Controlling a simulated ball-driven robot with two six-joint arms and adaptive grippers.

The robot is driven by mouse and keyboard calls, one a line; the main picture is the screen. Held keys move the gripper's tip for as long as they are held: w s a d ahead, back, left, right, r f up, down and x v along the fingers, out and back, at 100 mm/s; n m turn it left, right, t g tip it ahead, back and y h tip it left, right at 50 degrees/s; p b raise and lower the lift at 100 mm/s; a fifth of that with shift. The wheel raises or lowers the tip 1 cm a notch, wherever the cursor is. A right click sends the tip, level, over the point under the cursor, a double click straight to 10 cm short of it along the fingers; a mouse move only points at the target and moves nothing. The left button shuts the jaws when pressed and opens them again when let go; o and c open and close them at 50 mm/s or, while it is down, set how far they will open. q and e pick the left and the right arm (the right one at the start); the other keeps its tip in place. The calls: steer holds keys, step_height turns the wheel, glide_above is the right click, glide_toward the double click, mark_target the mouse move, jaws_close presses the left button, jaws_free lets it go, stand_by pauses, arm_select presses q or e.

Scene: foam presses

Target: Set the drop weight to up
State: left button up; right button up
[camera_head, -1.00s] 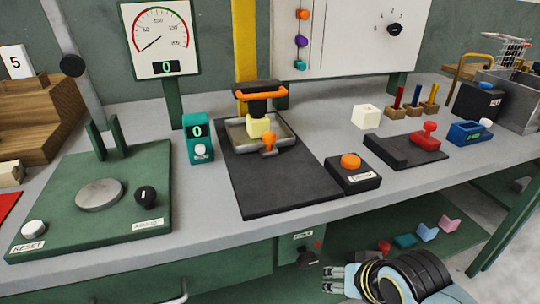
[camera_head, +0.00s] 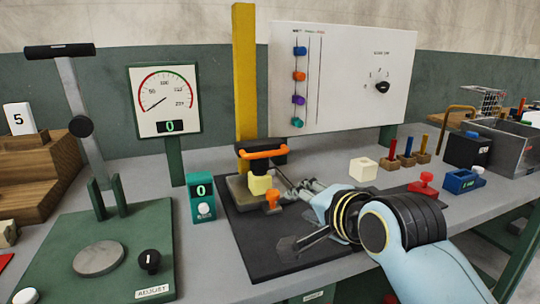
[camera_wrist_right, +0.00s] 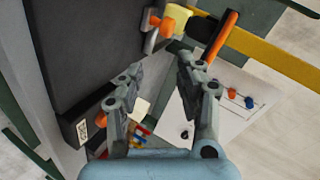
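The drop weight, a black block with an orange bar handle (camera_head: 263,153), is low on the yellow post (camera_head: 244,70). It sits directly over a pale yellow foam block (camera_head: 260,185); I cannot tell if they touch. Its orange handle shows at the top of the right wrist view (camera_wrist_right: 221,35). My right gripper (camera_head: 284,182) is close to the right of the weight and foam, over the black base. In the right wrist view its two fingers (camera_wrist_right: 160,68) are apart with nothing between them. My left gripper is out of view.
An orange clamp knob (camera_head: 271,199) stands in front of the foam. A teal counter (camera_head: 202,200) and a green lever press (camera_head: 100,230) are to the left. A white cube (camera_head: 363,169) is to the right. A white panel (camera_head: 345,80) stands behind.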

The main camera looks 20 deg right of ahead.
mark_target(271, 155)
steer(key=w+a+r+m+t, duration=0.1)
steer(key=w+r+m+t, duration=0.25)
steer(key=w+r, duration=0.25)
steer(key=shift+g, duration=0.45)
steer(key=x, duration=0.9)
steer(key=shift+w+a+f+b, duration=0.15)
steer(key=shift+w+a+b, duration=0.1)
steer(key=shift+b, duration=0.1)
jaws_close()
steer(key=shift+f, duration=0.1)
